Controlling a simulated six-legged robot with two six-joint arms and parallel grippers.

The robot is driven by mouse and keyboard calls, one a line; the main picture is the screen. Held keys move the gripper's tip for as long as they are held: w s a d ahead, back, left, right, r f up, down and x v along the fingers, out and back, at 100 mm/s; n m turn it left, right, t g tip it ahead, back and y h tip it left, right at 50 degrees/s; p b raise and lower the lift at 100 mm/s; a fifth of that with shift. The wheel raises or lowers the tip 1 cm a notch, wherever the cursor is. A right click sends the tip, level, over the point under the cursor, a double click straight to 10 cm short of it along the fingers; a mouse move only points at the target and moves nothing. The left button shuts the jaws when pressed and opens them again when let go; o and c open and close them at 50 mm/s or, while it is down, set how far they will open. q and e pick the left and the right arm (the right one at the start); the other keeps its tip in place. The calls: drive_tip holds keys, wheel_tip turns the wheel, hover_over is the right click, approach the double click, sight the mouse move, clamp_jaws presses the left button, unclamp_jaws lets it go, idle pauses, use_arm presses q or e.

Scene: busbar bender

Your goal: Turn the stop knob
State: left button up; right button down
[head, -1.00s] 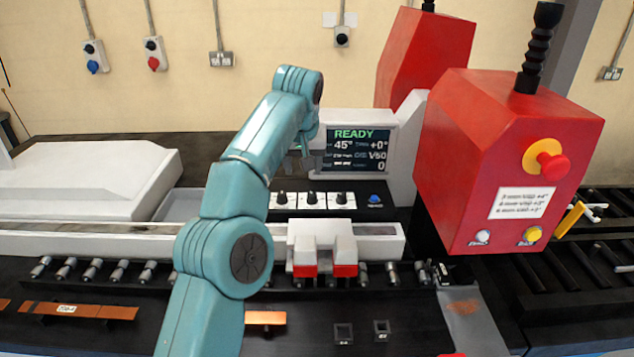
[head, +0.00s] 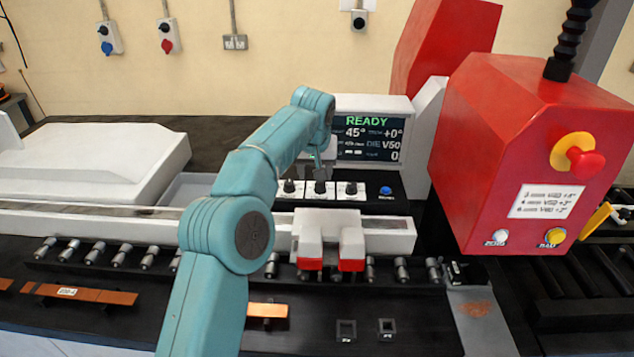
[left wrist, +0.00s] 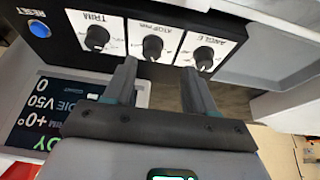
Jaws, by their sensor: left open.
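The stop knob (left wrist: 153,46) is the black middle knob of three on white plates in the left wrist view, with the angle knob (left wrist: 204,57) and the trim knob (left wrist: 97,38) on either side. In the head view the stop knob (head: 320,187) is in the middle of the row below the screen. My left gripper (left wrist: 158,68) is open, its two fingertips just short of the stop knob and spread to either side of it. In the head view this gripper (head: 319,172) is small and partly hidden by my arm. My right gripper is out of view.
The screen (head: 368,133) above the knobs reads READY, 45°, +0°, V50. A blue reset button (head: 386,191) sits right of the knobs. A white-and-red clamp block (head: 327,240) stands in front. A large red housing (head: 530,140) with a red stop button (head: 585,162) is at the right.

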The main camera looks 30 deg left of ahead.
sight(321, 183)
use_arm(q)
drive_tip(key=w+f, duration=0.2)
drive_tip(key=f, duration=0.1)
drive_tip(key=w+f, duration=0.1)
drive_tip(key=shift+d+f, duration=0.15)
drive_tip(key=shift+d, duration=0.05)
drive_tip(key=shift+s+a+f, duration=0.1)
drive_tip(key=shift+a+f, duration=0.1)
drive_tip(key=shift+a, duration=0.1)
drive_tip(key=shift+s+a+r, duration=0.1)
drive_tip(key=shift+s+a, duration=0.1)
drive_tip(key=shift+s, duration=0.1)
drive_tip(key=shift+s+r, duration=0.1)
drive_tip(key=shift+s, duration=0.05)
drive_tip(key=shift+d, duration=0.25)
drive_tip(key=shift+w+d+f, duration=0.15)
drive_tip(key=shift+w+f, duration=0.05)
drive_tip(key=shift+w, duration=0.25)
drive_tip(key=shift+c, duration=1.3)
drive_tip(key=c, duration=0.5)
drive_tip(key=shift+s+a, duration=0.15)
drive_tip(key=shift+a, duration=0.15)
drive_tip(key=shift+c, duration=1.2)
drive_tip(key=shift+d, duration=0.15)
